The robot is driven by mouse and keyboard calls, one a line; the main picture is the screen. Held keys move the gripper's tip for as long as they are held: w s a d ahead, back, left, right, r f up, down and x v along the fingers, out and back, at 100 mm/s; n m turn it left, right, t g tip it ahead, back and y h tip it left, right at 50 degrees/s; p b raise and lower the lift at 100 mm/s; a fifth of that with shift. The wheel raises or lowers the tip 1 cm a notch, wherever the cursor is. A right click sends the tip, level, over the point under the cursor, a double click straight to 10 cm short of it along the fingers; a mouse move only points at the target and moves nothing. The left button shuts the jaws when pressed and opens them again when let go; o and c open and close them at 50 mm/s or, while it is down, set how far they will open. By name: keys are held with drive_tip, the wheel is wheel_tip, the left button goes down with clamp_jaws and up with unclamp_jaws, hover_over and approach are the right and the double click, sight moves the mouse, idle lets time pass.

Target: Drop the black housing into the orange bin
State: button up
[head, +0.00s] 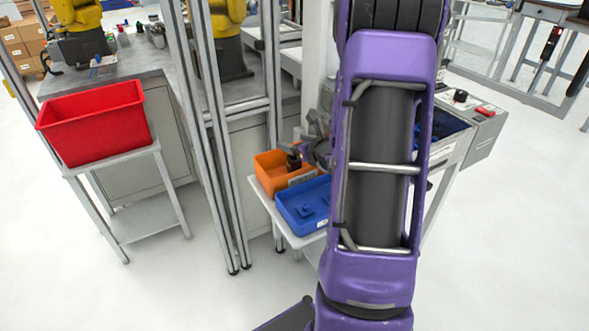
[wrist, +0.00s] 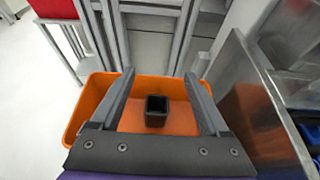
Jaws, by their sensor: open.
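The black housing (wrist: 157,112) is a small, hollow, square-topped dark block. In the wrist view it shows between my two fingers, clear of both, against the inside of the orange bin (wrist: 84,112). Whether it rests on the bin floor or is still above it, I cannot tell. My gripper (wrist: 159,76) is open, with its fingers spread wide over the bin. In the head view the orange bin (head: 271,176) stands on a small table, and my gripper (head: 302,150) is partly hidden at its right side by my purple arm.
A blue bin (head: 304,212) with blue parts stands right beside the orange bin. A red bin (head: 95,122) sits on a stand at the left. Metal frame posts (head: 205,140) rise just left of the orange bin. White floor is open at the front left.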

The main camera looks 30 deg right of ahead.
drive_tip(key=d+v, duration=0.1)
drive_tip(key=v, duration=1.6)
drive_tip(key=shift+s+a, duration=0.25)
drive_tip(key=shift+a, duration=0.25)
